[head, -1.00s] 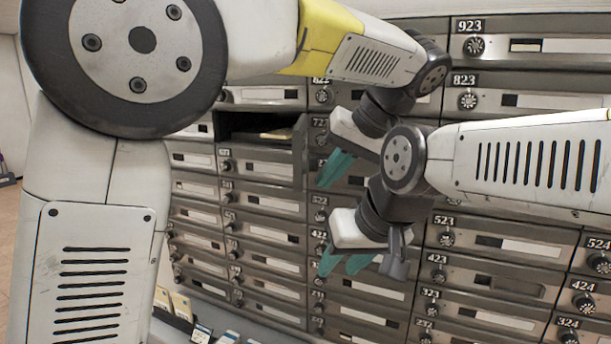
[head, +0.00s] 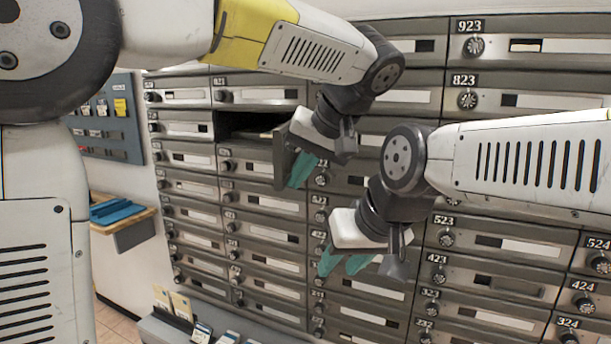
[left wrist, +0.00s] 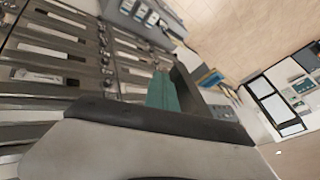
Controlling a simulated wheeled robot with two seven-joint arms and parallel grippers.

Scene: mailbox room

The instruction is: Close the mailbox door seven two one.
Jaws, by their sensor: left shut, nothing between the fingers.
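The open mailbox (head: 235,124) is a dark slot in the wall of boxes, left of the middle in the head view. Its grey door (head: 281,162) stands swung out at the slot's right side. The door's number cannot be read. My left gripper (head: 301,170) is shut and empty, its teal fingertips just right of the door. In the left wrist view, the fingers (left wrist: 164,94) are close beside the dark door panel (left wrist: 187,92); I cannot tell whether they touch. My right gripper (head: 345,264) hangs open and empty in front of lower boxes.
Closed grey boxes with round locks, such as 823 (head: 467,98), fill the wall. A grey ledge with cards (head: 180,304) runs below. A blue board (head: 108,118) and a wooden shelf with a blue tray (head: 122,211) are at the left. My left arm crosses the upper view.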

